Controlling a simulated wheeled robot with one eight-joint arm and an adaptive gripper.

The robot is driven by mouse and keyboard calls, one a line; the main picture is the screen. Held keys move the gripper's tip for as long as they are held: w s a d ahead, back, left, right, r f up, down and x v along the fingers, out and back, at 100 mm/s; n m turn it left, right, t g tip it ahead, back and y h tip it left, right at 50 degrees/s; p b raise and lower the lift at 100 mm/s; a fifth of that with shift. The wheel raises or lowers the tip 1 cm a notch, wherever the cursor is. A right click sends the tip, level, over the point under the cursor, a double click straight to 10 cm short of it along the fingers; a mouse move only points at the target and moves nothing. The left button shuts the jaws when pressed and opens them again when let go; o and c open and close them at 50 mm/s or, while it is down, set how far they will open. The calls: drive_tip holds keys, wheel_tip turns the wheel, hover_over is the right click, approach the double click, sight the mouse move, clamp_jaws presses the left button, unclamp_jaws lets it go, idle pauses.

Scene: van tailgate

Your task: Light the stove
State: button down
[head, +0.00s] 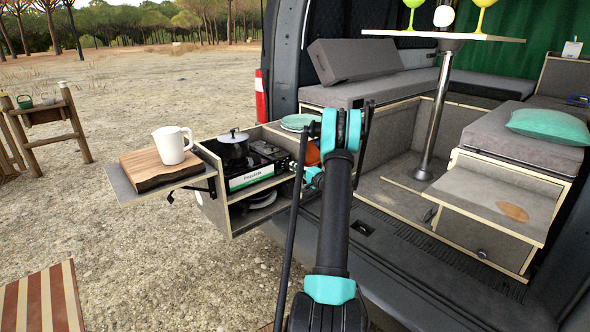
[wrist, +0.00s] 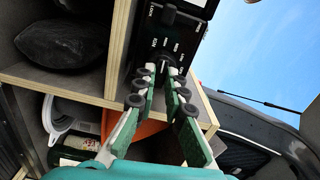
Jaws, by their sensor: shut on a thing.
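The portable stove (head: 243,182) sits in the pull-out kitchen box at the van's tailgate, with a lidded pot (head: 235,150) on it. My gripper (head: 296,168) is at the right end of the stove's front, partly hidden by my arm. In the wrist view, the black control panel of the stove (wrist: 150,45) fills the top middle. My gripper's green fingers (wrist: 162,75) are closed in around the dark knob (wrist: 168,61) on that panel; the fingertips hide part of it. A small black lever (wrist: 168,14) shows above. No flame is visible.
A wooden board (head: 150,168) with a white mug (head: 172,145) rests on the side shelf at left. Wooden shelf edges (wrist: 120,45) lie close to my fingers. An orange item (wrist: 150,128) is below. A table (head: 440,36) with glasses stands right.

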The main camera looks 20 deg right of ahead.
drive_tip(key=n, duration=0.5)
drive_tip(key=shift+n, duration=0.3)
idle(0.4)
drive_tip(key=c, duration=1.6)
unclamp_jaws()
drive_tip(key=v, duration=1.2)
